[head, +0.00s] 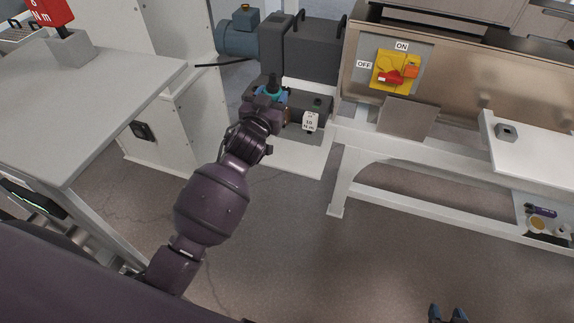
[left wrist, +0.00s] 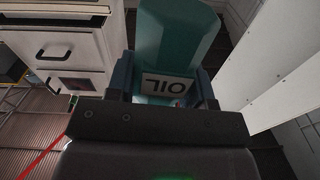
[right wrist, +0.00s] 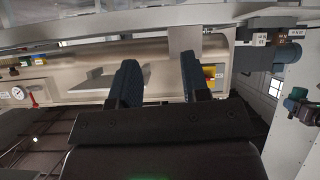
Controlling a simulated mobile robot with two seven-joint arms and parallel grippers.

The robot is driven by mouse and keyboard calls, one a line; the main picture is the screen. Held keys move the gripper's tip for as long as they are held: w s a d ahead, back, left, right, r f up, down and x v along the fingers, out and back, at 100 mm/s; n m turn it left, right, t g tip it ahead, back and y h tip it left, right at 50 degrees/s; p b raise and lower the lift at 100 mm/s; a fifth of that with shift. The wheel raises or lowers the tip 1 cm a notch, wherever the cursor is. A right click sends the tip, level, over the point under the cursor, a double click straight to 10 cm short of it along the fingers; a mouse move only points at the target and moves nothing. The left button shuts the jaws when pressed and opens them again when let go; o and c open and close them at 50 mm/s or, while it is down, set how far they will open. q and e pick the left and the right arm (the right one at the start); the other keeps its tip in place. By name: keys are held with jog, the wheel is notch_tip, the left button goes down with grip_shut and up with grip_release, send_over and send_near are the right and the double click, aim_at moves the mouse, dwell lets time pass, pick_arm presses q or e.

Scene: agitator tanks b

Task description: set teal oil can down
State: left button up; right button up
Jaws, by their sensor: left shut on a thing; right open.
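The teal oil can (head: 272,93) is in my left gripper (head: 266,97), mostly hidden by it in the head view. In the left wrist view the can (left wrist: 172,40) fills the space between the fingers, its OIL label upside down in that picture. The can is in front of the grey pump housing, over or beside the low dark unit on the floor plinth; I cannot tell whether it touches anything. My right gripper (head: 447,313) is at the bottom edge of the head view. In the right wrist view its two fingers (right wrist: 160,82) are apart and empty.
A grey table (head: 100,95) stands at left with a red torque tool (head: 52,14). A white card (head: 310,122) marks the low unit. The yellow ON/OFF switch (head: 395,72) is on the tan machine at right. A white bench (head: 545,150) is far right. Floor between is clear.

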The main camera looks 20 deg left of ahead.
pick_arm(q)
jog(key=w+f+b, duration=0.3)
jog(key=w+f, duration=0.3)
jog(key=w, duration=0.3)
jog(key=shift+d+f+n+g+b, duration=0.15)
jog(key=shift+d+n+g+b, duration=0.15)
jog(key=shift+d+b, duration=0.05)
pick_arm(e)
notch_tip(320, 180, down, 5)
jog(key=shift+s+r, duration=0.1)
